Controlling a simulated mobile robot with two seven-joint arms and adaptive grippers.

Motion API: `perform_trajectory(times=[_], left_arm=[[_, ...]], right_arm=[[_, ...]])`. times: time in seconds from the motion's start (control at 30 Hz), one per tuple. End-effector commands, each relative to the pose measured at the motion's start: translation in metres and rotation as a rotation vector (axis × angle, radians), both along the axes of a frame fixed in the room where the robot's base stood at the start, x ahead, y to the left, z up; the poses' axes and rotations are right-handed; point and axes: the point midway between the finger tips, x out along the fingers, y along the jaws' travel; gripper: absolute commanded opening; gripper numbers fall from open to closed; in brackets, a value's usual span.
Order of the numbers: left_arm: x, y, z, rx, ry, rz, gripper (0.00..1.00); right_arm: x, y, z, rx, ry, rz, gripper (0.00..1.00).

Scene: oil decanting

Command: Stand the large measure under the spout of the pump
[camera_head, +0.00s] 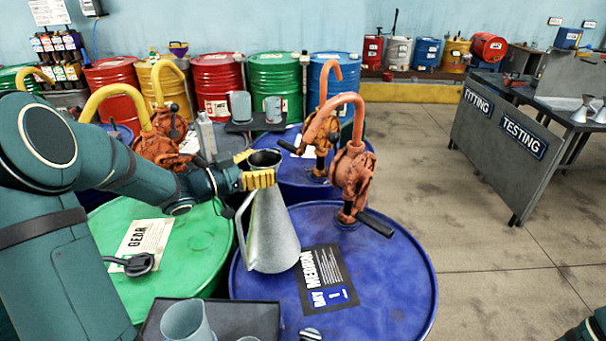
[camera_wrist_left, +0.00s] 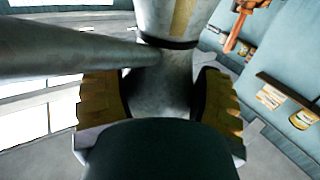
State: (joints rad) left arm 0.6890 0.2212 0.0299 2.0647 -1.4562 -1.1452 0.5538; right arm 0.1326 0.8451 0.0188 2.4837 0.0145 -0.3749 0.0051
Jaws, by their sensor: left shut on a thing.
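The large measure (camera_head: 272,232) is a grey metal cone-shaped jug with a wide base, a flared mouth and a side handle. It is upright, at the left part of the front blue drum (camera_head: 395,265); I cannot tell whether its base touches the lid. My left gripper (camera_head: 254,168) is shut on its neck, which also shows between the yellow fingers in the left wrist view (camera_wrist_left: 172,80). The orange pump (camera_head: 352,170) stands on the front blue drum, its curved spout (camera_head: 318,122) pointing left, to the right of the measure's mouth. My right gripper is not in view.
A dark tray (camera_head: 262,318) with grey vessels is at the bottom. A green drum (camera_head: 190,250) stands left, and a second orange pump (camera_head: 322,135) stands on a blue drum behind. The pump's dark handle (camera_head: 375,224) sticks out right. The front drum's right side is clear.

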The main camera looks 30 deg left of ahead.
Motion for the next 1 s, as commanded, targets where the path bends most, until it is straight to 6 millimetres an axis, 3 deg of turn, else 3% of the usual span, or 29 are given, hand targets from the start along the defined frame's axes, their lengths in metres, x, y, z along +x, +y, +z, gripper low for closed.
perform_trajectory(times=[0.2,0.4,0.83,1.0], left_arm=[[0.043,-0.027,0.002,-0.002,-0.005,-0.004,0.27],[0.072,-0.045,0.002,-0.001,-0.005,-0.003,0.27],[0.095,-0.058,0.002,-0.001,-0.005,-0.003,0.27],[0.095,-0.057,-0.018,-0.003,-0.001,0.000,0.26]], right_arm=[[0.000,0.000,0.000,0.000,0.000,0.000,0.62],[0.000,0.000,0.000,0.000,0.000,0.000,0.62],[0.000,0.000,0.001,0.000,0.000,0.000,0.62],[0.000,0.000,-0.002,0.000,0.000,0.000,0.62]])
